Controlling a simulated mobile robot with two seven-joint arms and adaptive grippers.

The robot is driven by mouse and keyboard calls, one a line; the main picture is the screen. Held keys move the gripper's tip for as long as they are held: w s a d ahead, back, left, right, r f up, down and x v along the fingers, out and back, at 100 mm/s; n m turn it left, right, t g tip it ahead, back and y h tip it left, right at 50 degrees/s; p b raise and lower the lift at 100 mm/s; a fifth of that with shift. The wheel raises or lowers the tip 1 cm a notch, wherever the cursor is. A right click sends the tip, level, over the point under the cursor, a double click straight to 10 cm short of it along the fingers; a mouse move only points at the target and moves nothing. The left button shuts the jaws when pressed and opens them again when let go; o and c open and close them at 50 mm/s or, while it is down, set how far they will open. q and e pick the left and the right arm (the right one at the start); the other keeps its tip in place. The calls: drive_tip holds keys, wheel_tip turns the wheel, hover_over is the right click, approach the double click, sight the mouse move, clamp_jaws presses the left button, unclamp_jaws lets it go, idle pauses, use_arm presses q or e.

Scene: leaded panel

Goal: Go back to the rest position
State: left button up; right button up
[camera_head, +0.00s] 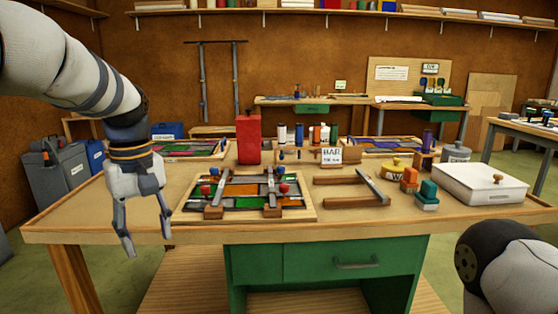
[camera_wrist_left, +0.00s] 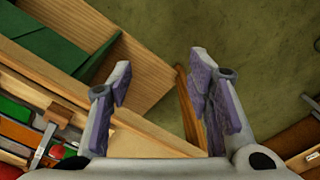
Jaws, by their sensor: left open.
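My left gripper (camera_head: 149,243) hangs open and empty over the left front edge of the wooden workbench (camera_head: 120,232), fingers pointing down. In the left wrist view its two fingers (camera_wrist_left: 163,105) are spread apart with nothing between them, above the bench edge and the green floor. The leaded panel (camera_head: 244,189) lies on its board to the right of the gripper, with two bars across it, and the gripper is apart from it. Part of my right arm shows at the lower right, but its gripper is out of view.
A red canister (camera_head: 248,139) stands behind the panel. A white lidded box (camera_head: 480,184) sits at the bench's right. Between them are a BAR sign (camera_head: 332,156), a yellow tin (camera_head: 397,169) and small blocks. A grey cabinet (camera_head: 55,175) stands left of the bench. Floor shows beyond the left edge.

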use_arm(q)
wheel_tip(320, 180, down, 13)
drive_tip(key=a+m, duration=0.1)
drive_tip(key=s+f+m+g, duration=0.1)
drive_tip(key=s+f+m, duration=0.1)
drive_tip(key=s+f, duration=0.75)
drive_tip(key=s+f+m, duration=0.2)
drive_tip(key=s+f, duration=0.8)
drive_tip(key=f, duration=0.1)
drive_tip(key=s+d+m, duration=0.2)
drive_tip(key=s+m, duration=0.1)
drive_tip(key=s, duration=1.3)
drive_tip(key=shift+s+f, duration=0.4)
use_arm(e)
drive_tip(key=shift+w+f, duration=0.1)
drive_tip(key=shift+w, duration=0.75)
use_arm(q)
drive_tip(key=shift+c, duration=0.2)
